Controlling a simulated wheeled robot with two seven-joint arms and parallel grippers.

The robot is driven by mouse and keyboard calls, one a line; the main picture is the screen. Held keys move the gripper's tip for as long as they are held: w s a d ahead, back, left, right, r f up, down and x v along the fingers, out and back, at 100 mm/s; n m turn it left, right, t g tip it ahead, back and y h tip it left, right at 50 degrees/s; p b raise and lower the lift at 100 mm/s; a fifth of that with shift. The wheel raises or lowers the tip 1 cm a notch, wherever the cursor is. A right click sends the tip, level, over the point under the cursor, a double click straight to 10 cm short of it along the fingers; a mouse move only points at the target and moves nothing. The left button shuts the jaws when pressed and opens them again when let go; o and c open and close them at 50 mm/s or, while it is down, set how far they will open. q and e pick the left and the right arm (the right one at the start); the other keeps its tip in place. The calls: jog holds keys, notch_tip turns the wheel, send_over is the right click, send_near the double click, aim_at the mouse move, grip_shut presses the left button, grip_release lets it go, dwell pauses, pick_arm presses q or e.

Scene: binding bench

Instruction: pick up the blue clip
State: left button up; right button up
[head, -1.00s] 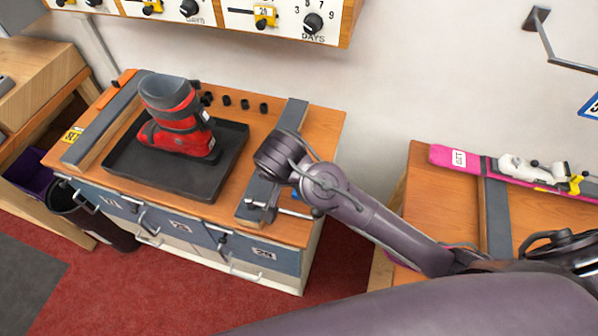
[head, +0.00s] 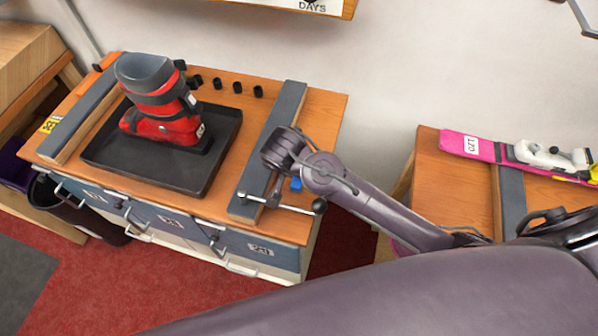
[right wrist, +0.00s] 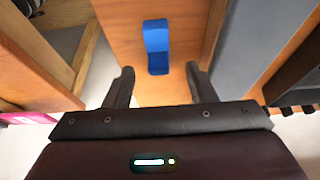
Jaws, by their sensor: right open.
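The blue clip (right wrist: 156,45) lies on the wooden bench top in the right wrist view, just beyond my right gripper (right wrist: 159,73). The gripper is open, with one fingertip to each side of the clip's near end and nothing held. In the head view a small part of the blue clip (head: 296,184) shows beside my right arm, near the bench's right front corner. The arm hides the rest of it. My right gripper's fingers cannot be made out clearly there. My left gripper is not in view.
A grey strip (head: 285,110) runs along the bench beside the clip, with a metal clamp bar (head: 300,210) at its front end. A red boot (head: 160,105) stands on a black tray (head: 225,140) to the left. A second bench (head: 440,175) with a pink ski (head: 470,146) stands right.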

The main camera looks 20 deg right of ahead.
jog(key=x, duration=0.3)
jog(key=shift+w+d+f, duration=0.1)
jog(key=shift+d+f, duration=0.05)
jog(key=shift+d, duration=0.05)
jog(key=shift+c, duration=0.3)
jog(key=c, duration=0.9)
jog(key=shift+c, duration=0.6)
